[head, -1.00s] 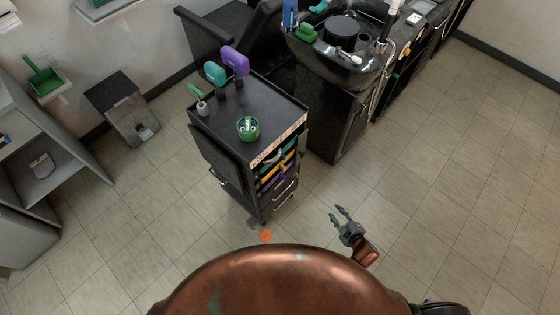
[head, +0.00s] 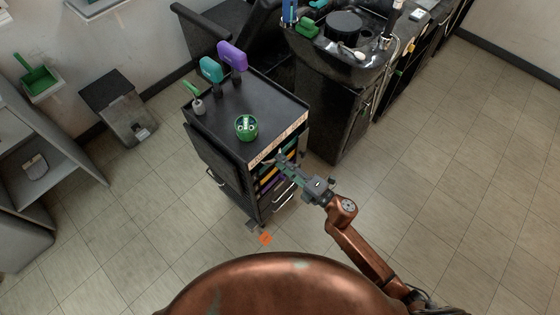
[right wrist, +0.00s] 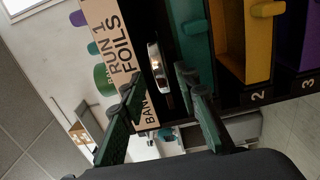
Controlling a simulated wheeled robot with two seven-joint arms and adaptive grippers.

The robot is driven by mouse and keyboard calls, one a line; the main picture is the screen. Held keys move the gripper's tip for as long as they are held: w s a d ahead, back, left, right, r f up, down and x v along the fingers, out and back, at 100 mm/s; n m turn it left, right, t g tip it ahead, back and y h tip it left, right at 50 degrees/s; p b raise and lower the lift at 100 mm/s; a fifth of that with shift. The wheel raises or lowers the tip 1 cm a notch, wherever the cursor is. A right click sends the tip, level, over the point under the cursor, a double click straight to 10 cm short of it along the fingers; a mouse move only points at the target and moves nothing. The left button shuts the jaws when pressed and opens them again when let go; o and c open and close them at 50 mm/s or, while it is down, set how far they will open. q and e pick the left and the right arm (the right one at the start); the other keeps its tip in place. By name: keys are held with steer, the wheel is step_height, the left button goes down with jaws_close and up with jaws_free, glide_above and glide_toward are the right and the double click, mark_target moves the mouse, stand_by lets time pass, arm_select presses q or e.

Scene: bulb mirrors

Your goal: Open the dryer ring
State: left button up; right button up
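A shiny chrome piece, which may be the dryer ring, shows in the right wrist view (right wrist: 157,73) at the front of the black trolley (head: 268,99), between the lettered strip and a teal drawer front. I cannot make out its whole shape. My right gripper (head: 279,154) is at the trolley's front, just below the top's edge. In the right wrist view its two fingers (right wrist: 160,84) stand apart, with the chrome piece between and beyond their tips. Contact cannot be made out. My left gripper is not in view.
The lettered strip (right wrist: 117,45) edges the trolley top. Teal (right wrist: 189,40), yellow (right wrist: 230,45) and purple (right wrist: 298,30) drawer fronts sit beside it. A green cup (head: 246,127) and brushes stand on top. A black wash basin unit (head: 335,110) is close right. Floor at right is clear.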

steer(key=shift+x, duration=0.8)
steer(key=shift+c, duration=0.4)
jaws_close()
